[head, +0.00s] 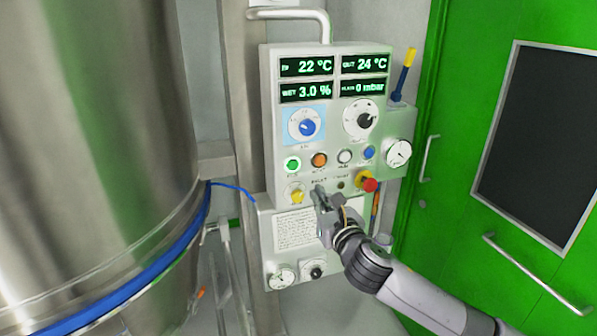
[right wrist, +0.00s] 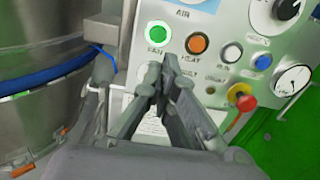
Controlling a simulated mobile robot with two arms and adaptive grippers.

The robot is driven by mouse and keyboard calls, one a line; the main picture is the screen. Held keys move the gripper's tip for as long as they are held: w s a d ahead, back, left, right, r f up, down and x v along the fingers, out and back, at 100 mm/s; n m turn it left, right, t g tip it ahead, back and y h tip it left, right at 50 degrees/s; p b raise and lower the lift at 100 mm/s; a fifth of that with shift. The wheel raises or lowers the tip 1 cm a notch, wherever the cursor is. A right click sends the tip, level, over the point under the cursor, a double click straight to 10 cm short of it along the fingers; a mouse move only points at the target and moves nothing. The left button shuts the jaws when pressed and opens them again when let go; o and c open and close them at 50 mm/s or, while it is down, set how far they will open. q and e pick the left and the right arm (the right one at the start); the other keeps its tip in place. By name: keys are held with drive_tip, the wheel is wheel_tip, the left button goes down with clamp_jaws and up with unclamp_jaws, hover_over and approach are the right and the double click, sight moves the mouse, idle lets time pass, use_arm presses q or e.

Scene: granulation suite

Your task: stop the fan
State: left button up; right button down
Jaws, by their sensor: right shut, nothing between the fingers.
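The control panel (head: 328,130) stands in the middle of the head view. Its round green button (head: 292,165) glows at the left of the button row. In the right wrist view the green button (right wrist: 158,32) has the label FAN under it. My right gripper (head: 319,192) is shut and empty in front of the panel, below and a little right of the green button. In the right wrist view the fingertips (right wrist: 161,68) are below the FAN label; I cannot tell whether they touch the panel. My left gripper is not in view.
An orange HEAT button (head: 319,160), a white button (head: 345,156) and a blue button (head: 368,153) share the row. A yellow knob (head: 297,195) and a red emergency stop (head: 368,183) sit lower. A steel vessel (head: 90,130) fills the left; a green door (head: 460,130) is right.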

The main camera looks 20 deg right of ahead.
drive_tip(key=shift+w, duration=0.1)
drive_tip(key=p, duration=0.4)
approach(295, 166)
drive_tip(key=w, duration=0.7)
drive_tip(key=shift+w+a, duration=0.1)
drive_tip(key=shift+a, duration=0.05)
drive_tip(key=shift+w+b, duration=0.1)
drive_tip(key=shift+b, duration=0.2)
